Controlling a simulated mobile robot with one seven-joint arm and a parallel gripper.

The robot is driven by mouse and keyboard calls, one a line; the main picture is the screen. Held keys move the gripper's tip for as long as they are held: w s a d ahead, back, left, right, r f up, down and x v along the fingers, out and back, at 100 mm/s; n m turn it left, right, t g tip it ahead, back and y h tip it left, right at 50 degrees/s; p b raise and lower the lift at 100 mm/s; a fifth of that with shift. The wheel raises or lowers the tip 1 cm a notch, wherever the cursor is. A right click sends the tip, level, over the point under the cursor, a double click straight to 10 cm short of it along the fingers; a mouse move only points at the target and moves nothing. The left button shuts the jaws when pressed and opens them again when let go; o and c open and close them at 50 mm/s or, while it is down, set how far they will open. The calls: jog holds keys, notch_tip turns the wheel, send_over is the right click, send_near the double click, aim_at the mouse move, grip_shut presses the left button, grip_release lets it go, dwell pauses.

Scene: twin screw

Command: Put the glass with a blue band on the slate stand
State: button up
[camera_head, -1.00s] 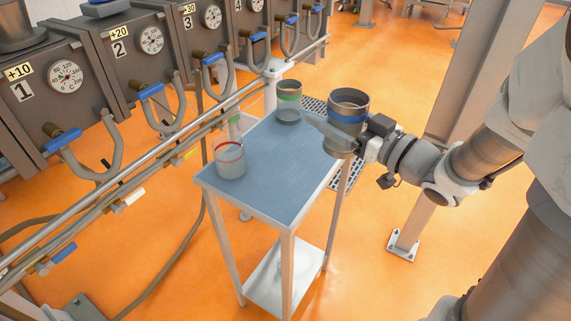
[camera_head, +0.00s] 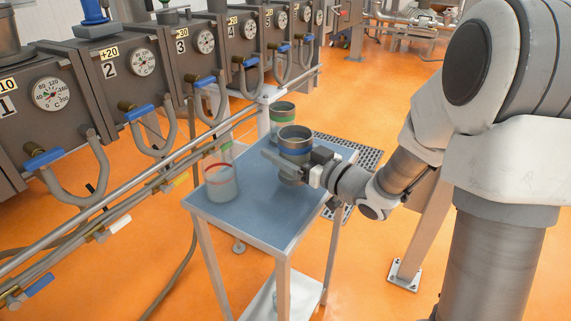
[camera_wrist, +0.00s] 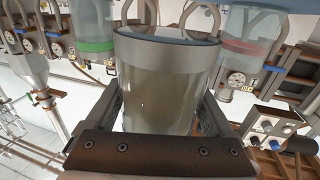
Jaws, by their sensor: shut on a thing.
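The glass with a blue band (camera_head: 294,149) is held upright in my gripper (camera_head: 290,166), over the right part of the slate stand (camera_head: 265,213). I cannot tell whether its base touches the top. In the wrist view the same glass (camera_wrist: 165,85) fills the middle, with my gripper (camera_wrist: 158,112) closed on both its sides. A glass with a red band (camera_head: 221,181) stands at the stand's left. A glass with a green band (camera_head: 283,113) stands at its far end, partly behind the held glass.
A row of grey machine units with gauges (camera_head: 128,66), blue-handled valves (camera_head: 139,112) and pipes runs along the left, close to the stand. A steel post (camera_head: 423,230) stands at the right. The stand's near part is clear.

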jog(key=shift+f+b, duration=0.5)
jog(key=shift+f, duration=1.05)
jog(key=shift+f, duration=0.1)
jog(key=shift+f, duration=0.15)
jog(key=o, duration=1.3)
